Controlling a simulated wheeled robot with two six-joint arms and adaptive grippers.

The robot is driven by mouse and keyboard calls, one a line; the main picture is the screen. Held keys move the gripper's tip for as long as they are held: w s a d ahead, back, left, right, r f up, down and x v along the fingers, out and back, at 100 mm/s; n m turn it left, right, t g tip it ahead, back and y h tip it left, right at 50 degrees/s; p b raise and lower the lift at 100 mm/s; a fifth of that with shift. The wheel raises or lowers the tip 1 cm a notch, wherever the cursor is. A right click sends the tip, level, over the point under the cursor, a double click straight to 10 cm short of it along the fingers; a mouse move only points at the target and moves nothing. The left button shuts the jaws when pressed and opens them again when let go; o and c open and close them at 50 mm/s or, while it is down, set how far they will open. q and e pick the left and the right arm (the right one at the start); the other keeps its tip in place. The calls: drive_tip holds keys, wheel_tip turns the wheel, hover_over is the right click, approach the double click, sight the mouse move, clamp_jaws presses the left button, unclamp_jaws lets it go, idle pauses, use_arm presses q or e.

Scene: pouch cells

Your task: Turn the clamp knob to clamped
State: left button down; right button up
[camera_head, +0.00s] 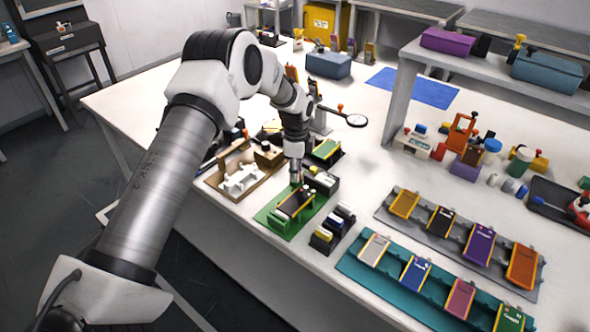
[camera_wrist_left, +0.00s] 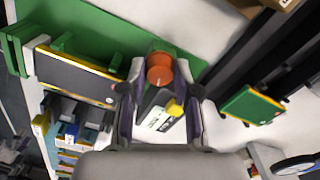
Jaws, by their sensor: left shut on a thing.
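The orange-red clamp knob (camera_wrist_left: 159,70) sits between the fingertips of my left gripper (camera_wrist_left: 160,88) in the left wrist view. The gripper is shut on it. In the head view my left gripper (camera_head: 296,178) points down at the back of the green fixture plate (camera_head: 272,217); the knob is hidden there. A dark pouch cell with yellow edges (camera_head: 295,203) lies on the plate. The plate (camera_wrist_left: 105,25) and the cell (camera_wrist_left: 75,76) also show in the wrist view, left of the knob. I cannot read the knob's setting. My right gripper is not in view.
A black box with a white label (camera_wrist_left: 158,121) is close to the knob. A green cell (camera_head: 327,149) lies behind. A small dark rack (camera_head: 332,230) stands right of the plate. A teal tray (camera_head: 350,264) and a grey tray (camera_head: 385,216) hold several cells. A wooden tray (camera_head: 215,182) is left.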

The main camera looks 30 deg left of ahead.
use_arm(q)
drive_tip(key=shift+d+f+m, duration=0.1)
drive_tip(key=shift+f+m, duration=0.05)
drive_tip(key=shift+m, duration=0.65)
drive_tip(key=c, duration=1.1)
unclamp_jaws()
drive_tip(key=shift+c, duration=0.2)
drive_tip(key=shift+w+d, duration=0.1)
drive_tip(key=shift+d, duration=0.1)
wheel_tip(320, 180, up, 12)
